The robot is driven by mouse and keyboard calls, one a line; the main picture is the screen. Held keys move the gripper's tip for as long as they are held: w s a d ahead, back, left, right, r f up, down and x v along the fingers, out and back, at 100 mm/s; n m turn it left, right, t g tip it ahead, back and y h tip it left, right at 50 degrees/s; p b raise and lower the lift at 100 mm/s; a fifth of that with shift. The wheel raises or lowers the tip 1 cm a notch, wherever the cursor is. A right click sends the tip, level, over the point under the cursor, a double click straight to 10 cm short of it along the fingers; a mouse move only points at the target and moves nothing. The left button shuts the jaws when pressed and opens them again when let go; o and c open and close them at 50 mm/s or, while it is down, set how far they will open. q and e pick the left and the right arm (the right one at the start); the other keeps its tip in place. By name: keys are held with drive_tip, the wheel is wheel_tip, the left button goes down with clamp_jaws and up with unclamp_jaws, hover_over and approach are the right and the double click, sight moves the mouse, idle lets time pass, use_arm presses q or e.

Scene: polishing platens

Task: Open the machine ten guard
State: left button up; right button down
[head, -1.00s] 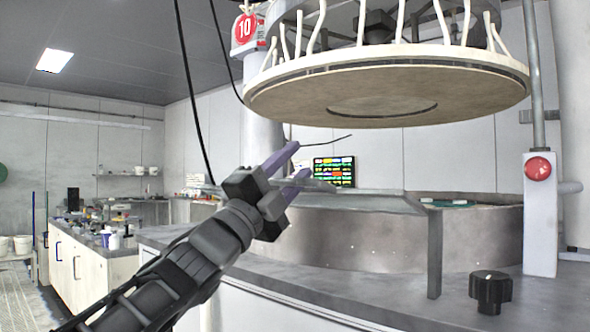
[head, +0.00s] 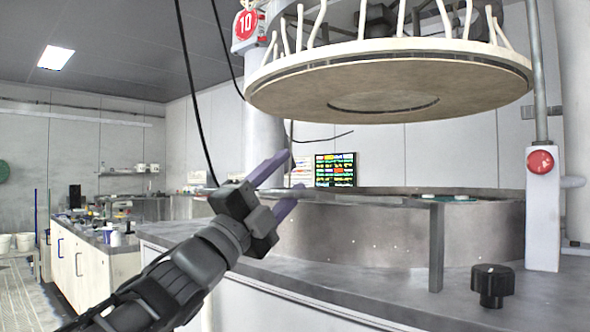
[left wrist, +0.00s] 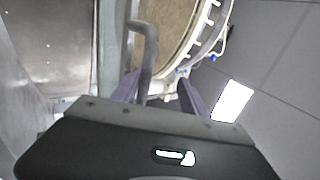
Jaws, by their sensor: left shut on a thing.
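My left gripper (head: 287,180) is at the panel's left end. In the left wrist view, a curved grey handle (left wrist: 149,45) runs between the purple fingers of the left gripper (left wrist: 159,82), which is shut on it. The exact contact is partly hidden. My right gripper is out of view.
A large round platen (head: 390,85) hangs above the metal basin (head: 350,235). A black knob (head: 492,285) and a red button (head: 540,161) on a white post stand at the right. A cluttered bench (head: 95,250) is at the left.

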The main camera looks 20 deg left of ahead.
use_arm(q)
drive_tip(key=s, duration=0.1)
drive_tip(key=s+a+f, duration=0.1)
drive_tip(key=s, duration=0.2)
drive_tip(key=shift+a+f, duration=0.15)
drive_tip(key=shift+a, duration=0.15)
drive_tip(key=s+a+f+b, duration=0.1)
drive_tip(key=s+f+b, duration=0.2)
drive_tip(key=f+b, duration=0.2)
drive_tip(key=shift+a+f+b, duration=0.15)
drive_tip(key=shift+f+b, duration=0.15)
drive_tip(key=shift+f, duration=1.35)
